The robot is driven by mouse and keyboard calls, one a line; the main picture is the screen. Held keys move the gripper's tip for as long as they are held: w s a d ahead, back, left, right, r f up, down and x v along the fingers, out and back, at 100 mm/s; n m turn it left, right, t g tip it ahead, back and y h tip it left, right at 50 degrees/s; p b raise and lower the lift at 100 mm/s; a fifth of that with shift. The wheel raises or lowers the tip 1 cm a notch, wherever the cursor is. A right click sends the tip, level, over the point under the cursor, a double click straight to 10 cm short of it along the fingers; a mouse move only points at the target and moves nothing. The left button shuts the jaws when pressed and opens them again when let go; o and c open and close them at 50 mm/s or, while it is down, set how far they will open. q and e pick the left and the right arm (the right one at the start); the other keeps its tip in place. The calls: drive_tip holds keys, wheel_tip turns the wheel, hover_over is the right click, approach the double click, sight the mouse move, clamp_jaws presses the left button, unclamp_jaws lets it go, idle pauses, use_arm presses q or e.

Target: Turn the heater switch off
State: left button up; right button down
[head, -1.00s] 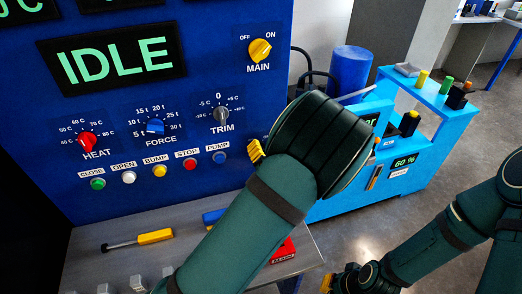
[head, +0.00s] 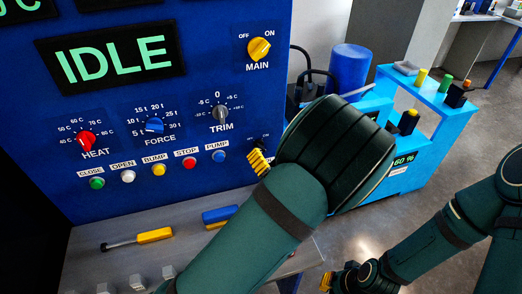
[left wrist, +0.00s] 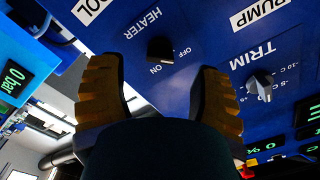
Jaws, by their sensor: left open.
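In the head view the left gripper's yellow fingers (head: 258,162) show at the panel's lower right, just below small OFF and ON marks; my wrist hides much there. My right gripper (head: 339,277) is low at the bottom, its jaw opening unclear.
The TRIM knob (left wrist: 262,84) is close to the right finger in the wrist view. The MAIN switch (head: 259,48), HEAT knob (head: 87,141) and several push buttons share the panel. A yellow-handled tool (head: 153,236) lies on the grey shelf. A light-blue machine (head: 430,130) stands at right.

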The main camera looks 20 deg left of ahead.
use_arm(q)
drive_tip(key=v, duration=0.7)
drive_tip(key=shift+s, duration=0.1)
